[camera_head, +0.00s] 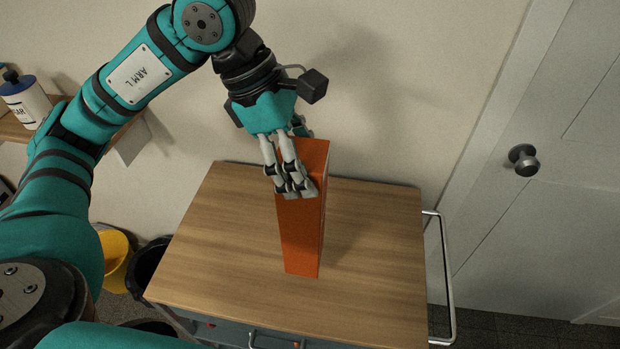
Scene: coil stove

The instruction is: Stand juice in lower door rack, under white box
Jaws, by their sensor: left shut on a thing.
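The juice is a tall orange carton (301,237). It stands upright, or nearly so, over the middle of a wooden-topped cart (220,250). I cannot tell whether its base touches the top. My left gripper (297,187) reaches down from above and is shut on the upper part of the carton, its fingers across the near face. My right gripper is not in view. No fridge door rack and no white box on a rack show in this view.
The cart has a metal side rail (447,285). A white door with a round knob (523,160) is at the right. A shelf (62,110) with a white, blue-topped container (26,99) is at the left. Yellow (115,258) and black buckets stand below it. The cart top around the carton is clear.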

